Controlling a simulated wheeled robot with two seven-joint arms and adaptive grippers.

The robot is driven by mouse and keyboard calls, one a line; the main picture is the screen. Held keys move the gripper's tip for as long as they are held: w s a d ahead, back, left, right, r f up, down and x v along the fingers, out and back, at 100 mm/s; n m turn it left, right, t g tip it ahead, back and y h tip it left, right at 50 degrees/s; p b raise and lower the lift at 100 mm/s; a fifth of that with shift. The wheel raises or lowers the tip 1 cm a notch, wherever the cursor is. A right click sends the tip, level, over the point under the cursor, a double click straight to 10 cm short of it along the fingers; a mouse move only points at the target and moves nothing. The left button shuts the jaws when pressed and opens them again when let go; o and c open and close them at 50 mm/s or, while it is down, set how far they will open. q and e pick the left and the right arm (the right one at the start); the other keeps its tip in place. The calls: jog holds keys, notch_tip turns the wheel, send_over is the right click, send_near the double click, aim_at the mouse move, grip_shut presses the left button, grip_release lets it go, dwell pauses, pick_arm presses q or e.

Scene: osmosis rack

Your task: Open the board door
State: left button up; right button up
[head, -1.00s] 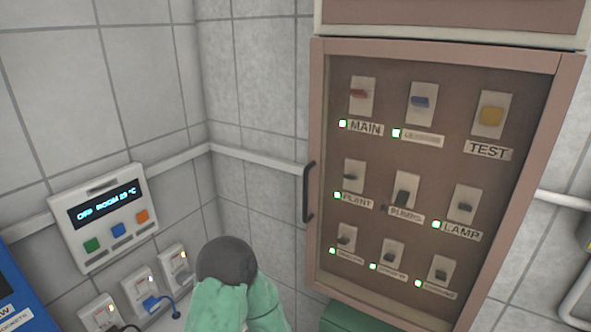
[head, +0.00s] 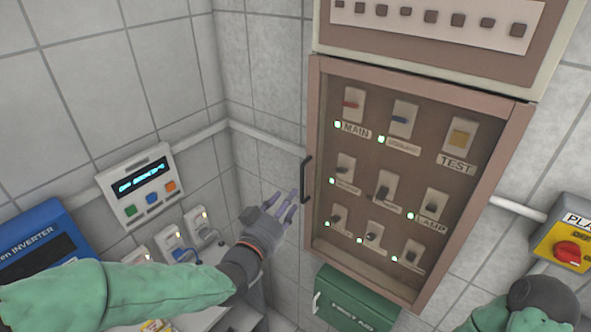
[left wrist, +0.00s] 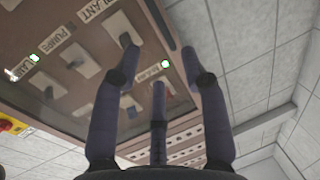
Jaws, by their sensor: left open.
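The board door (head: 322,150) is a pinkish-brown frame with a see-through pane over rows of labelled switches, and it looks closed. Its dark upright handle (head: 306,180) is on the left edge. My left gripper (head: 283,205) is open and empty, just left of and slightly below the handle, with its fingers toward it and apart from it. In the left wrist view the spread fingers (left wrist: 158,62) are in front of the door's edge and pane (left wrist: 85,90); whether the handle shows there is unclear. My right gripper is out of view; only part of that arm shows.
A green first aid box (head: 352,305) hangs below the board. A yellow box with a red knob (head: 567,252) is at the right. A control panel (head: 143,187), sockets and a blue inverter (head: 38,240) are at the left. Bare tiled wall lies left of the handle.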

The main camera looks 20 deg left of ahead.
pick_arm(q)
jog(key=w+p, duration=0.1)
jog(key=w, duration=0.2)
jog(key=w+d, duration=0.1)
jog(key=w, duration=0.3)
jog(key=w+p, duration=0.1)
jog(key=w, duration=0.2)
jog(key=shift+w+d+p, duration=0.3)
jog(key=shift+w+p, duration=0.05)
grip_shut()
